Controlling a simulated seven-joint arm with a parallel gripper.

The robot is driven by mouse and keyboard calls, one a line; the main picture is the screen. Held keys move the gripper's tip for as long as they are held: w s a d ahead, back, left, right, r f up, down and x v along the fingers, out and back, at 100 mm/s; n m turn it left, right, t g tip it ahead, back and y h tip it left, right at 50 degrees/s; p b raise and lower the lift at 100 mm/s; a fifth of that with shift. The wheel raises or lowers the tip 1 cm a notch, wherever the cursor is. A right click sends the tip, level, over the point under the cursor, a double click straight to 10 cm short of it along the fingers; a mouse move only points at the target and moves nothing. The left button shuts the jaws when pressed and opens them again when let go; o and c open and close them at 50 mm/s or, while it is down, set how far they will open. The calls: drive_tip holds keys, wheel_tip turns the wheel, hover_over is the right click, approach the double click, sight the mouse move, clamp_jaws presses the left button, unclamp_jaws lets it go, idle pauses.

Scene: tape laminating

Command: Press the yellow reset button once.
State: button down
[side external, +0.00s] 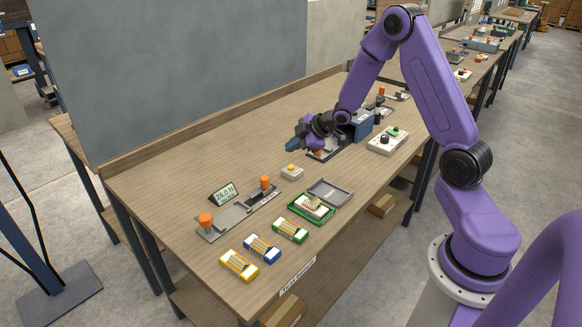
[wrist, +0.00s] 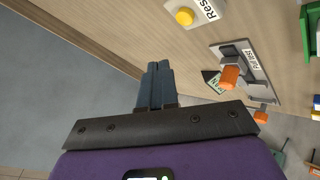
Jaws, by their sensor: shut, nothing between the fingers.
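The yellow reset button (side external: 291,167) sits on a small pale block on the table, in front of and below my gripper in the side view. In the wrist view the yellow button (wrist: 185,16) is near the top edge, with a white label (wrist: 207,9) beginning "Res" beside it. My gripper (side external: 297,147) is shut and empty, held above the table behind the button and apart from it. In the wrist view the dark blue fingers (wrist: 158,68) are together, with bare table between them and the button.
A grey fixture with orange knobs (side external: 265,183) and a display reading about 26.0 N (side external: 223,194) stand left of the button. A green tray (side external: 312,207) and grey tray (side external: 330,191) lie nearer the front. A white control box (side external: 388,140) is to the right.

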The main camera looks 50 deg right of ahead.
sight(293, 168)
drive_tip(key=shift+f, duration=1.9)
drive_tip(key=shift+f, duration=0.15)
idle(0.5)
drive_tip(key=shift+f, duration=0.3)
drive_tip(key=shift+f, duration=0.45)
idle(0.8)
drive_tip(key=shift+r, duration=0.9)
drive_tip(key=shift+r, duration=2.5)
drive_tip(key=shift+a, duration=0.1)
